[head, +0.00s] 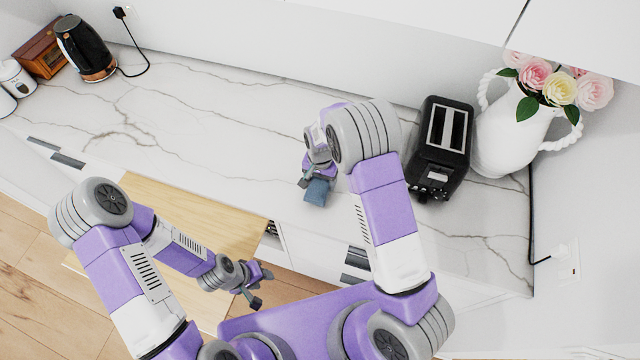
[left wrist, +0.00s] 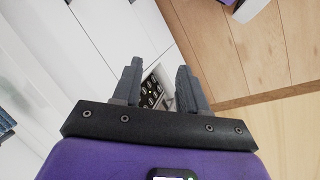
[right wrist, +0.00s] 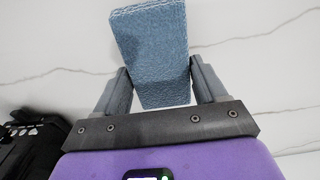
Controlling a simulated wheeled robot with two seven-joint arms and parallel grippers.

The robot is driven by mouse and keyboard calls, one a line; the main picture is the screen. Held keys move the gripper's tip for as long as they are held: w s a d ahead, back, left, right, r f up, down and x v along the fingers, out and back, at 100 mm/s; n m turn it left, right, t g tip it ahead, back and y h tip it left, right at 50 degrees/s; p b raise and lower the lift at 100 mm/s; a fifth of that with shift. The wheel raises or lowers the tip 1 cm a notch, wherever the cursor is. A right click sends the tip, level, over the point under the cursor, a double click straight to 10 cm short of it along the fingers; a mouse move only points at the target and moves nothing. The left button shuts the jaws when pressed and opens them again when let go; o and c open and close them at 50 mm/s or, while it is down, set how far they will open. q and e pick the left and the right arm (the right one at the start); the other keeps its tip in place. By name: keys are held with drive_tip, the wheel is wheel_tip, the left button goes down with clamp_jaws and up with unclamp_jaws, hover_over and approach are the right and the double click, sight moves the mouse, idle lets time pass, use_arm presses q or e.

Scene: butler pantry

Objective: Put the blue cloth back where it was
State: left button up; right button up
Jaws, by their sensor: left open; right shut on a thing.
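The blue cloth (head: 317,191) is a small, folded-looking block at the front part of the marble counter. In the right wrist view the cloth (right wrist: 152,45) sits between the fingers, its far end sticking out past the fingertips. My right gripper (head: 314,178) is shut on it, over the counter near the front edge; I cannot tell whether the cloth touches the counter. My left gripper (head: 261,287) is open and empty, low in front of the counter; its fingers (left wrist: 160,78) are apart with nothing between them.
A black toaster (head: 442,143) and a white flower vase (head: 508,130) stand on the right. A black kettle (head: 84,48), wooden box (head: 42,52) and white canister (head: 15,77) stand at back left. The marble counter (head: 200,110) between is clear. A wooden board (head: 190,205) juts out in front.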

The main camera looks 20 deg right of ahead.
sight(320, 181)
wheel_tip(320, 181, down, 3)
drive_tip(key=shift+f, duration=0.15)
drive_tip(key=shift+f, duration=0.15)
drive_tip(key=o, duration=1.1)
